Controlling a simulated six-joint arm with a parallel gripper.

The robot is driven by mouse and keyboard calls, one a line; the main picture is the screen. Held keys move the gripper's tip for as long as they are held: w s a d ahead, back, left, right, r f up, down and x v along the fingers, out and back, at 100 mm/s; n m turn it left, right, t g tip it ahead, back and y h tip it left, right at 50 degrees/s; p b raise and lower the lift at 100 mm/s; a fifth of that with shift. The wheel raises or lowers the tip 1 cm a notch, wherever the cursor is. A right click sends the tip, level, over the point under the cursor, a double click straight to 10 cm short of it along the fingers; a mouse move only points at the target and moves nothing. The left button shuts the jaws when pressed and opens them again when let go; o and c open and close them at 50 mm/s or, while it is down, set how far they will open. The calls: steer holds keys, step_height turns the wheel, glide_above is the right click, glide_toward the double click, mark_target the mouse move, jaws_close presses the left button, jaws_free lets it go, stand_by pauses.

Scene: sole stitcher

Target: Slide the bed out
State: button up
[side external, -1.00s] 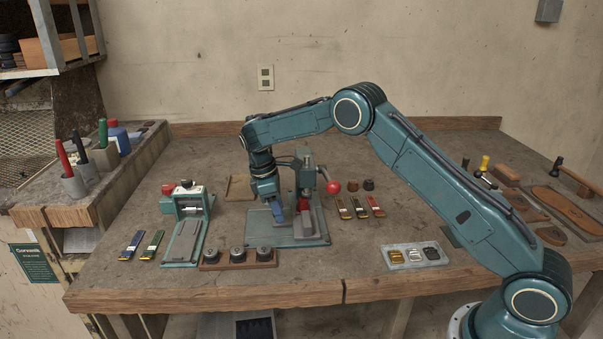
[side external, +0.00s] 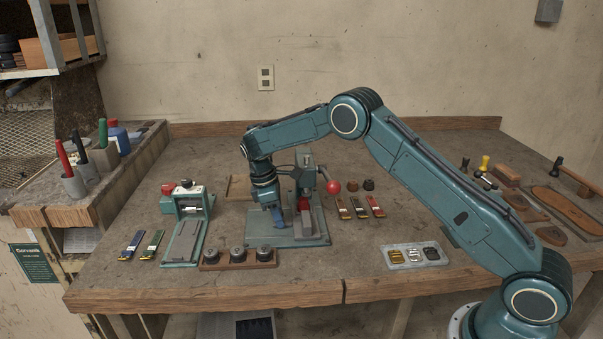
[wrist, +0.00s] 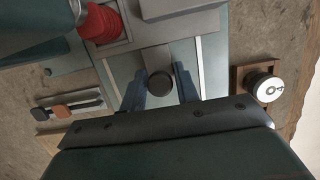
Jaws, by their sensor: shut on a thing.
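The stitching machine stands mid-bench in the side view, with a teal base plate (side external: 262,236) and an upright column. Its grey bed (side external: 313,222) lies low on the plate, beside a red part (side external: 304,203). In the wrist view the bed (wrist: 185,22) is at the top, with pale rails on both sides. A dark round knob (wrist: 159,84) sits just in front of it. My gripper (side external: 279,224) points down at the machine; in the wrist view its blue fingers (wrist: 160,76) flank the knob and are shut on it. The knob is hidden in the side view.
A red ball-ended lever (side external: 333,187) sticks out right of the column. A block with several dark knobs (side external: 238,257) stands in front. A second teal press (side external: 184,228) is on the left. Coloured cartridges (side external: 359,208) lie to the right, with a grey tray (side external: 415,256) nearer the front.

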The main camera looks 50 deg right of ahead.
mark_target(268, 225)
steer(key=shift+w+a, duration=0.1)
steer(key=shift+w+a, duration=1.35)
steer(key=shift+s+d+r, duration=0.1)
steer(key=shift+s+d, duration=1)
steer(key=o, duration=0.6)
steer(key=shift+c, duration=0.2)
